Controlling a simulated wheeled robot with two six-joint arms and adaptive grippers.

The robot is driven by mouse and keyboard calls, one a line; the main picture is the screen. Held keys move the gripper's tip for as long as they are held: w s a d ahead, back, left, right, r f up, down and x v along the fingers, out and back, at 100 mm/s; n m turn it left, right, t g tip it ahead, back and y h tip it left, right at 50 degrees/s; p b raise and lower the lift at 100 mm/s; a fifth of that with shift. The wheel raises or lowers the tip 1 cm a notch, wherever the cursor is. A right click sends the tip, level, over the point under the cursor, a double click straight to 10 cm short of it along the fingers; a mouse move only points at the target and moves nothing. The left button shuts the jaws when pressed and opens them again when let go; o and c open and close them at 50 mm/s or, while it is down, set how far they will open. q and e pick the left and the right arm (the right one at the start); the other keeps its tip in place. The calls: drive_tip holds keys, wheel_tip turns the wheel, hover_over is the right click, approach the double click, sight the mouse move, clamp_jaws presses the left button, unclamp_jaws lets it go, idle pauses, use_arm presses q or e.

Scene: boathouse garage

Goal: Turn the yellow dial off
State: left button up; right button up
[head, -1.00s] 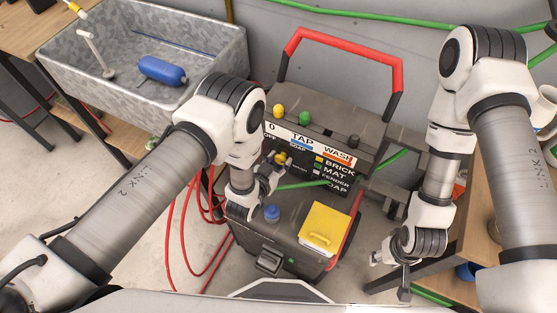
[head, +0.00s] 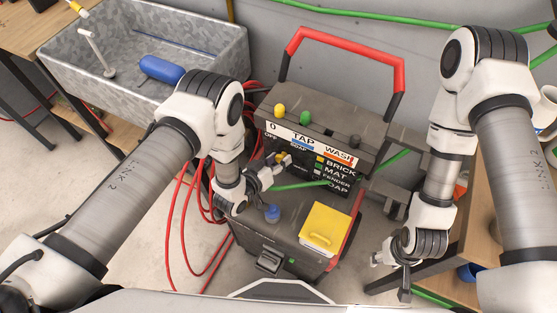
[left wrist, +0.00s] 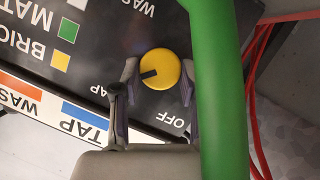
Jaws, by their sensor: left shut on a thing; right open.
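The yellow dial (left wrist: 173,66) is on the black front panel of the washer cart (head: 335,165). In the head view my left gripper (head: 276,169) reaches the panel from the left and partly hides the dial. My right gripper (head: 388,272) is open and empty, low at the right, away from the panel.
A green bar (head: 300,185) crosses in front of the panel and fills much of the left wrist view's right side (left wrist: 213,80). Yellow (head: 279,108) and green (head: 305,117) knobs top the cart. A metal sink (head: 70,75) stands left; red hoses (head: 172,225) hang between.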

use_arm(q)
drive_tip(key=shift+f+n+h, duration=0.15)
drive_tip(key=shift+n+h, duration=0.25)
drive_tip(key=shift+n, duration=0.3)
drive_tip(key=o, duration=1.1)
drive_tip(key=v, duration=1.2)
drive_tip(key=shift+w, duration=0.1)
